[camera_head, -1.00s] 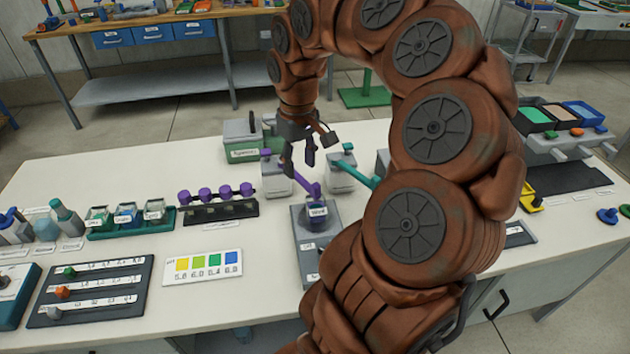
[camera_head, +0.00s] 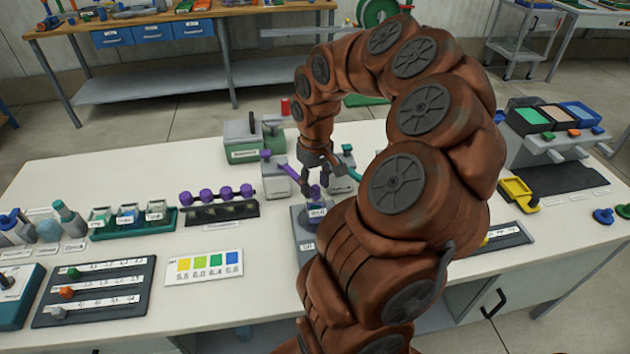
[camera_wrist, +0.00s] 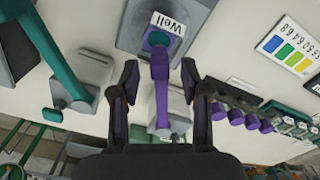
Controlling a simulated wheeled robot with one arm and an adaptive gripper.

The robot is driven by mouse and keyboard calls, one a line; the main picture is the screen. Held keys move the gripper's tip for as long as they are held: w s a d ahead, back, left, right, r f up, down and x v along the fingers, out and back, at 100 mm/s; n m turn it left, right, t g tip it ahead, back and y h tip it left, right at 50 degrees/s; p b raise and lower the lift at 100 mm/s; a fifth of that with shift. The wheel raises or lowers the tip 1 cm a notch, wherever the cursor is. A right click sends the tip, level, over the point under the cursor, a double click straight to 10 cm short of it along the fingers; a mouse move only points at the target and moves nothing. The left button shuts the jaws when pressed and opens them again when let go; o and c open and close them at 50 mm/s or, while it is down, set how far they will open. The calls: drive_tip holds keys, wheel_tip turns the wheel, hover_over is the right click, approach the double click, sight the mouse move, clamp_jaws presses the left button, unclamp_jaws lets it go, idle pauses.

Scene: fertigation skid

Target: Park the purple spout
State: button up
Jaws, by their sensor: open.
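The purple spout (camera_head: 290,175) runs from a small grey dosing unit (camera_head: 274,184) forward to the jar labelled "Well" (camera_head: 319,214). In the wrist view the purple spout (camera_wrist: 162,95) lies between my fingers, with its tip over the "Well" jar (camera_wrist: 160,38). My gripper (camera_head: 318,185) is open just above the spout's outer end, one finger on each side of it in the wrist view (camera_wrist: 160,80). I cannot tell whether either finger touches it. The teal spout (camera_head: 353,171) is beside it on the right, partly hidden by my arm.
The pH colour card (camera_head: 203,267), a purple-knobbed rack (camera_head: 219,212) and a slider board (camera_head: 93,291) lie to the left. A green box (camera_head: 245,152) stands behind. The yellow tray (camera_head: 517,192) is at the right. Bare white tabletop lies at the back left.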

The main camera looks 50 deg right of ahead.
drive_tip(key=shift+f, duration=0.1)
clamp_jaws()
idle(0.4)
